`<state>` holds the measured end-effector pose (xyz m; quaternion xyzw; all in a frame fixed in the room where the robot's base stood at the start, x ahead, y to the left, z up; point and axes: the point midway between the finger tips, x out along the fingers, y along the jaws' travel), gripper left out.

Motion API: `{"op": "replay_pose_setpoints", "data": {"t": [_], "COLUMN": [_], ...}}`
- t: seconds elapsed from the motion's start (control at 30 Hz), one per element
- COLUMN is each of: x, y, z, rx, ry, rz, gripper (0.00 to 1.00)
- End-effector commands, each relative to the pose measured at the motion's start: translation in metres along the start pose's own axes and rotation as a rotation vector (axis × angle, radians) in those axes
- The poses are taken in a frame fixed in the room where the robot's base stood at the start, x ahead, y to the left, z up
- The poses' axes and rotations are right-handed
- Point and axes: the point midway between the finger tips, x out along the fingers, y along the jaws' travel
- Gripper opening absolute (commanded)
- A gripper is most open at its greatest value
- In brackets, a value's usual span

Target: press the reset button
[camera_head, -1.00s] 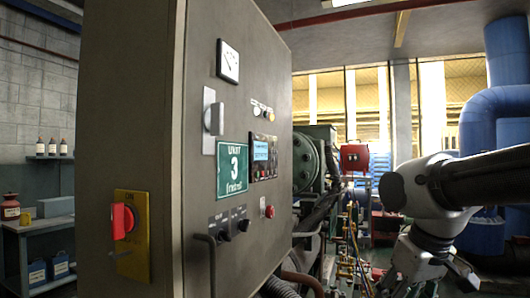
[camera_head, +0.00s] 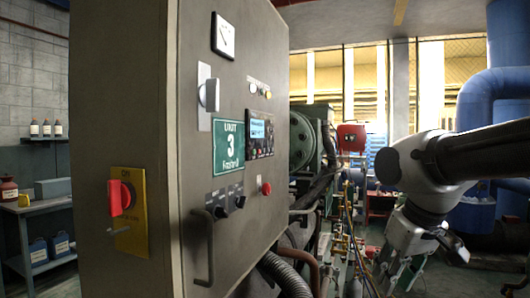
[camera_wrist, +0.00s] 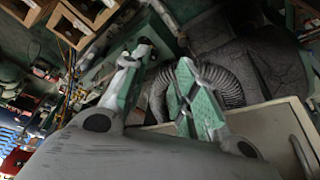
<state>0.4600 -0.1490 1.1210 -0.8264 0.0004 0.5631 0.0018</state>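The grey control cabinet (camera_head: 150,90) stands at left centre in the head view. Its front carries a small controller with a blue screen (camera_head: 258,129) and small buttons, a red round button (camera_head: 266,189), and dark knobs (camera_head: 222,212) below the green unit 3 sign (camera_head: 228,145). No label reading "reset" is legible. My gripper (camera_wrist: 165,55) shows in the wrist view with its two fingers apart and nothing between them. In the head view my arm is at the right, clear of the cabinet front, and the fingers are hard to make out.
A red rotary switch (camera_head: 120,198) on a yellow plate is on the cabinet's side. A handle (camera_head: 203,248) sticks out of the front. A corrugated hose (camera_wrist: 222,85) and cabinet panel (camera_wrist: 268,130) lie beyond my fingers. Pipes and machinery (camera_head: 305,140) stand right of the cabinet.

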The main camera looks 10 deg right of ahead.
Motion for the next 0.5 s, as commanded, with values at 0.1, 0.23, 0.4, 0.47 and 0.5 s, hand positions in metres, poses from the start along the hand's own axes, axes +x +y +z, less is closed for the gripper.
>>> {"op": "replay_pose_setpoints", "data": {"t": [0.1,0.23,0.4,0.47,0.5], "x": [0.0000,0.0000,0.0000,0.0000,0.0000], "y": [0.0000,0.0000,0.0000,0.0000,0.0000], "z": [0.0000,0.0000,0.0000,0.0000,0.0000], "rx": [0.000,0.000,0.000,0.000,0.000], "ry": [0.000,0.000,0.000,0.000,0.000], "rz": [0.000,0.000,0.000,0.000,0.000], "gripper": [0.01,0.00,0.00,0.00,0.00]}}
